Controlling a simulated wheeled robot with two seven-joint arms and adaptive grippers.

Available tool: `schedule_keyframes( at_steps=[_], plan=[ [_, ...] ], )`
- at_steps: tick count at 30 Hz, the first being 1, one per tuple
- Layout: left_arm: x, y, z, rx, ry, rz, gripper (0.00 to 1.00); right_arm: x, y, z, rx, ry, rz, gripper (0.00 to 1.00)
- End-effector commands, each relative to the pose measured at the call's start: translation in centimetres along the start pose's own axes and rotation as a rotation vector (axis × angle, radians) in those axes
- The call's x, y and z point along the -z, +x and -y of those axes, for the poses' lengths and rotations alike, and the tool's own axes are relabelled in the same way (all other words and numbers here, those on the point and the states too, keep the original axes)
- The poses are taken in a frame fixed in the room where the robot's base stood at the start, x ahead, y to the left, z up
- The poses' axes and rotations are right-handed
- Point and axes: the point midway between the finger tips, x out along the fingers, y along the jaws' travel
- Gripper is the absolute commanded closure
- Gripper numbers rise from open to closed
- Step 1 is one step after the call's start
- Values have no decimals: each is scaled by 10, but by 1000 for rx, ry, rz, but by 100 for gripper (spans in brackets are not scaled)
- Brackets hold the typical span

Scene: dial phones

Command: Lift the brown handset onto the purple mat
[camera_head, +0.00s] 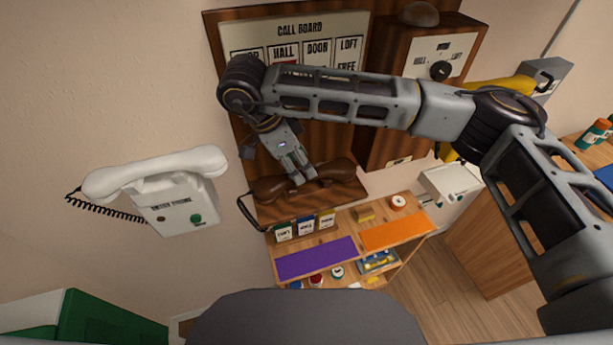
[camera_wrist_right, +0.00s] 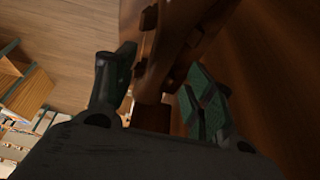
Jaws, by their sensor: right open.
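The brown handset (camera_head: 336,172) lies across its brown wooden cradle below the call board. The purple mat (camera_head: 316,258) lies bare on the wooden shelf just below it. My right gripper (camera_head: 299,176) reaches down over the middle of the handset with its fingers open. In the right wrist view, the open fingers of my right gripper (camera_wrist_right: 160,88) stand on either side of a brown part of the handset (camera_wrist_right: 150,78). I cannot tell whether they touch it. My left gripper is not in view.
An orange mat (camera_head: 398,232) lies right of the purple one. Small labelled boxes (camera_head: 305,226) stand behind the purple mat. A white phone (camera_head: 170,190) hangs on the left wall, and a yellow handset (camera_head: 500,87) hangs at the right. The call board (camera_head: 293,28) is behind my arm.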

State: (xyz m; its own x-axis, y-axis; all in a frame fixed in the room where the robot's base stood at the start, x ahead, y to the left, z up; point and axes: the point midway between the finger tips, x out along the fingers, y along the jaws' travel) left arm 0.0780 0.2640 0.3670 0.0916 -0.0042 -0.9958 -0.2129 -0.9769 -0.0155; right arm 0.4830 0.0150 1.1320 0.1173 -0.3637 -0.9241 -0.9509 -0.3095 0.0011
Motion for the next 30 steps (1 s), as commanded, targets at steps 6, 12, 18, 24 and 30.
schedule_keyframes(
  at_steps=[6, 12, 18, 24, 30],
  plan=[
    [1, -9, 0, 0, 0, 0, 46, 3, 20, 0, -2, 0, -1, 46],
    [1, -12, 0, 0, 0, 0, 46, 2, 33, 0, 1, 1, 0, 46],
    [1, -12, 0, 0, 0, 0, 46, 2, 35, 0, 1, 1, -1, 46],
    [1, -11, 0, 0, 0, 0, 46, 2, 35, 0, 1, 1, -1, 46],
    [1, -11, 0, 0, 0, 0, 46, 2, 35, 0, 1, 1, -1, 61]
  ],
)
